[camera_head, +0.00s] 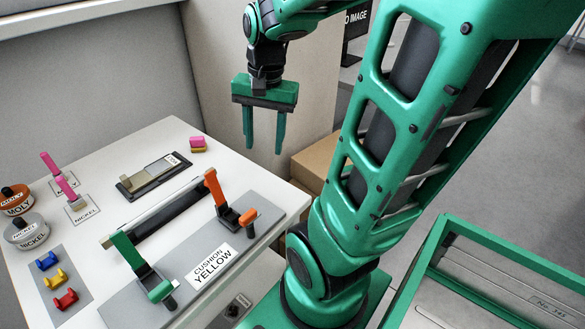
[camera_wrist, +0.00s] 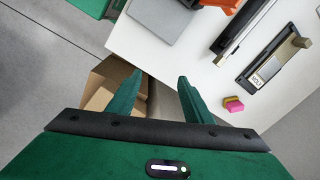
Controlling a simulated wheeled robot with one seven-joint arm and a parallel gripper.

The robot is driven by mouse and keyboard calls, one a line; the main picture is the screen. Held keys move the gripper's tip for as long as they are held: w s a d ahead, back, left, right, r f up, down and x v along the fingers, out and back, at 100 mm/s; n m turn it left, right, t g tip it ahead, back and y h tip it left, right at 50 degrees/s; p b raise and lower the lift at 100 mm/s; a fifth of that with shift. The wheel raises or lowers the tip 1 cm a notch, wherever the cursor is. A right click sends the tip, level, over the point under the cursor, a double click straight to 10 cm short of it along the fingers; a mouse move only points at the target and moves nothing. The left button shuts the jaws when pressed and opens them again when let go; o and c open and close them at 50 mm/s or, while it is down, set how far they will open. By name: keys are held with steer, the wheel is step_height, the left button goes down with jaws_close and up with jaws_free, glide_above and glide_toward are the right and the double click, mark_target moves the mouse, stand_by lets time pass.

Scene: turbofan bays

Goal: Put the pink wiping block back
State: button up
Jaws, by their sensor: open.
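The pink wiping block (camera_head: 198,143), pink on top with a yellowish underside, lies on the white table (camera_head: 150,150) near its back right edge. It also shows in the wrist view (camera_wrist: 233,104), to the right of my right-hand finger and apart from it. My gripper (camera_head: 264,148) is open and empty, with its fingers pointing down. It hangs to the right of the block, past the table's edge.
A dark tray (camera_head: 127,188) with a plate lies left of the block. Two pink-handled tools (camera_head: 66,187), labelled tins (camera_head: 25,231) and a clamp fixture (camera_head: 200,300) marked CUSHION YELLOW share the table. An open cardboard box (camera_head: 312,163) stands beside it.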

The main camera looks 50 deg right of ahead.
steer(key=s+a+f+n+g, duration=0.1)
steer(key=s+f+n, duration=0.1)
steer(key=s+n, duration=0.4)
steer(key=s, duration=0.5)
steer(key=shift+a+f, duration=0.15)
steer(key=shift+a, duration=0.1)
steer(key=shift+w, duration=0.1)
stand_by(0.5)
